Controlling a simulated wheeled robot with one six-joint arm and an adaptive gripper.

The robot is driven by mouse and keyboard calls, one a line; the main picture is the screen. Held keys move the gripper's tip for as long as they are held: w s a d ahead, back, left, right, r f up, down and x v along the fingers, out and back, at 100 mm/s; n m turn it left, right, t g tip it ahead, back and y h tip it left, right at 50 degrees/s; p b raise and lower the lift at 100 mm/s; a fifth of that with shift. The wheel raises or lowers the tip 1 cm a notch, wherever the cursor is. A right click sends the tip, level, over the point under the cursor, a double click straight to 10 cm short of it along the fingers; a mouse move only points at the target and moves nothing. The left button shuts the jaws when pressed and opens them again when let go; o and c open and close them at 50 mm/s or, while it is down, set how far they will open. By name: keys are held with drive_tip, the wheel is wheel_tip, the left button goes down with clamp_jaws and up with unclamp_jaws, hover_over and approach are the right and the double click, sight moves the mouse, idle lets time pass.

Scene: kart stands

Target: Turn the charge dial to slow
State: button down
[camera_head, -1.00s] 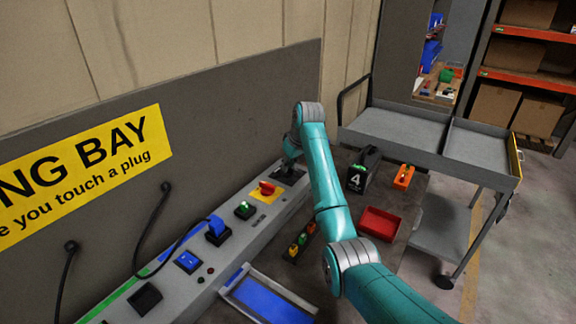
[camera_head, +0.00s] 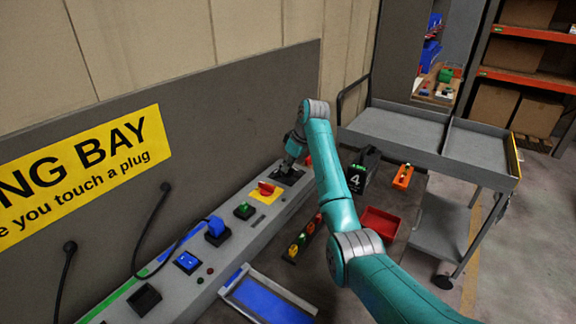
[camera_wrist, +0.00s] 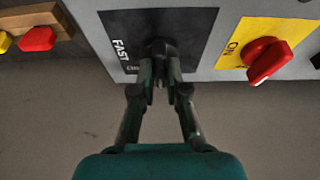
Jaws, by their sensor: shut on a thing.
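The charge dial (camera_wrist: 158,48) is a dark knob on a black plate (camera_wrist: 197,27) in the wrist view. The word FAST shows on the plate's left side, with part of another label below it; the rest of the lettering is hidden. My gripper (camera_wrist: 160,75) is shut on the dial, with one finger on each side. The fingers cover much of the knob, so its pointing direction cannot be told. In the head view the black plate (camera_head: 288,178) sits at the far end of the grey console, with my gripper (camera_head: 287,168) down on it.
A red rotary switch on a yellow plate (camera_head: 266,192) sits close beside the dial. The grey console (camera_head: 222,262) also carries sockets and a blue plug (camera_head: 215,227). A red tray (camera_head: 380,223), a black box marked 4 (camera_head: 360,172) and a grey cart (camera_head: 420,130) stand to the right.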

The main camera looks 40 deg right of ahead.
sight(295, 178)
drive_tip(key=c, duration=1.2)
unclamp_jaws()
drive_tip(key=shift+r, duration=0.1)
drive_tip(key=v, duration=0.7)
drive_tip(key=shift+r, duration=0.1)
drive_tip(key=shift+s, duration=0.1)
